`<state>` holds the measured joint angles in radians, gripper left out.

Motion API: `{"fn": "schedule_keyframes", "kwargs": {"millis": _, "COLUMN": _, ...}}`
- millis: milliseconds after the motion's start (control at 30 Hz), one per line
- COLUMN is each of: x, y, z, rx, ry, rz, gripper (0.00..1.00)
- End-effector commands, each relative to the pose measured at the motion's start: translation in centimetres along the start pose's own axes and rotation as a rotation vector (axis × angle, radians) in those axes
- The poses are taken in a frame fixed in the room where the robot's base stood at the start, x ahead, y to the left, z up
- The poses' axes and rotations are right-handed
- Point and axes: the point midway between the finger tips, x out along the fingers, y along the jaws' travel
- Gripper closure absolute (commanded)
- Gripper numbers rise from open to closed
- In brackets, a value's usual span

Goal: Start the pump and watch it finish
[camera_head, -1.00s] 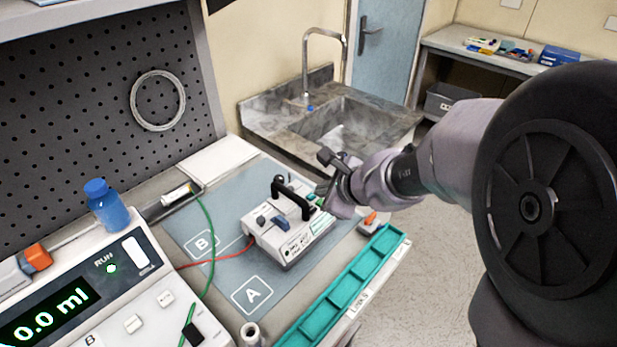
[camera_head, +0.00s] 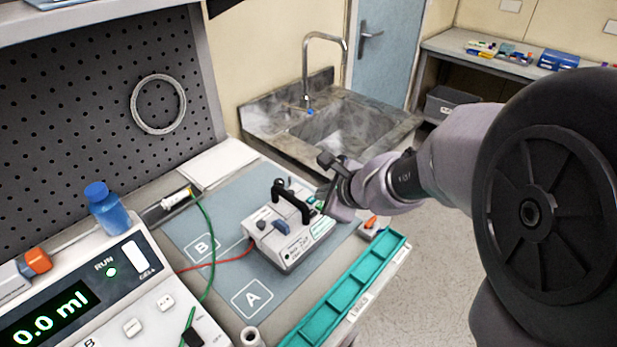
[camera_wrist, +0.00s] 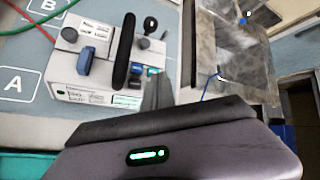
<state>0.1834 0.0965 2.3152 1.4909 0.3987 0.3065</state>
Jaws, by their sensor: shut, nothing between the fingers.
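A white pump box (camera_head: 290,236) with a black carry handle, dark knobs and a blue switch stands on the grey-blue mat. It also shows in the wrist view (camera_wrist: 110,100), with blue and green buttons at its right end. My gripper (camera_head: 322,200) is at the pump's right end, close to those buttons; in the wrist view a grey finger (camera_wrist: 157,92) is beside them, and I cannot tell whether it touches. My gripper is shut and empty. A metering unit (camera_head: 70,300) at the lower left reads 0.0 ml, with a green light beside RUN.
Red and green leads cross the mat (camera_head: 205,237). A teal divided tray (camera_head: 345,295) lies along the bench's front edge, and a small orange-topped block (camera_head: 371,224) sits beyond it. A sink (camera_head: 335,125) is behind.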

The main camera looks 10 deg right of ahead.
Motion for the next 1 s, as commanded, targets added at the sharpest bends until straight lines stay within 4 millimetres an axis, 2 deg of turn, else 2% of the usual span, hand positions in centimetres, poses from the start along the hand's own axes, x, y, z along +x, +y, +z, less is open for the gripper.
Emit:
{"fn": "schedule_keyframes", "kwargs": {"millis": 733, "x": 0.02, "y": 0.01, "z": -0.01, "rx": 0.000, "ry": 0.000, "rz": 0.000, "gripper": 1.00}}
{"fn": "schedule_keyframes", "kwargs": {"millis": 1000, "x": 0.66, "y": 0.48, "z": -0.48, "rx": 0.000, "ry": 0.000, "rz": 0.000, "gripper": 1.00}}
